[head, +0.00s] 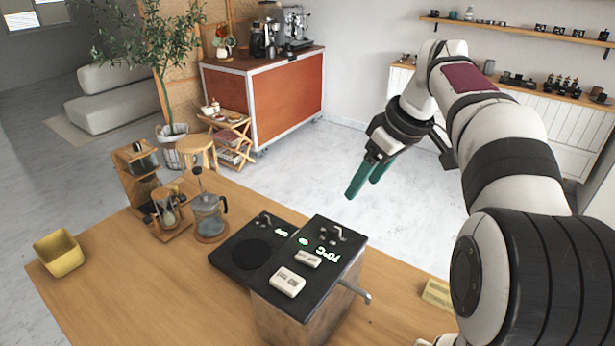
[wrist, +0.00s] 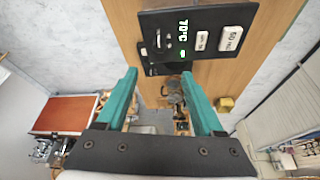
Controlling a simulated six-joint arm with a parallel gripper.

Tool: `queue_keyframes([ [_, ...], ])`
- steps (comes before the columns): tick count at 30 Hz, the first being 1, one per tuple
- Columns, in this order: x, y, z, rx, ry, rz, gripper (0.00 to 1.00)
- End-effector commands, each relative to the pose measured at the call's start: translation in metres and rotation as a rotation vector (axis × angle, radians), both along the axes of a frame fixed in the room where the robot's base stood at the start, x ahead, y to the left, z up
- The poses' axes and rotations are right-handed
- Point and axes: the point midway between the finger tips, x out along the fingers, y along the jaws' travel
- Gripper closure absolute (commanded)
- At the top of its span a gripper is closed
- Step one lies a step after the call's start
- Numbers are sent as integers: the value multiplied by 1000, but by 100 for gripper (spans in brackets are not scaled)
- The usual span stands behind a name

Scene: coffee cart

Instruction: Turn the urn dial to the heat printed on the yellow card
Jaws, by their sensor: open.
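The urn (head: 300,318) is a metal box with a black top panel on the wooden table. Its green display (head: 328,254) reads 70°C, and it also shows in the wrist view (wrist: 183,31). A small metallic dial (head: 333,235) seems to sit beside the display; its pointing is too small to tell. The yellow card (head: 438,293) lies on the table right of the urn, partly behind my arm; its print is unreadable. My gripper (head: 365,182) has green fingers, open and empty, in the air beyond the urn. In the wrist view my gripper (wrist: 160,76) is apart from the panel.
Two white labelled blocks (head: 288,281) sit on the urn's panel, and a tap handle (head: 356,292) sticks out at its side. A black plate (head: 243,254), glass carafe (head: 209,216), wooden coffee stand (head: 140,178) and yellow bin (head: 60,253) stand left. Air around my gripper is free.

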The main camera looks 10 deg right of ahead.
Motion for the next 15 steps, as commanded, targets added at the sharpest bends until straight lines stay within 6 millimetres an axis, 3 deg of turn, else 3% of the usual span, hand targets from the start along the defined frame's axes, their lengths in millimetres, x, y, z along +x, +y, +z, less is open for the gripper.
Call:
queue_keyframes([
  [5,11,7,-31,-2,0,12,31],
  [15,41,28,-119,-3,-1,9,31],
])
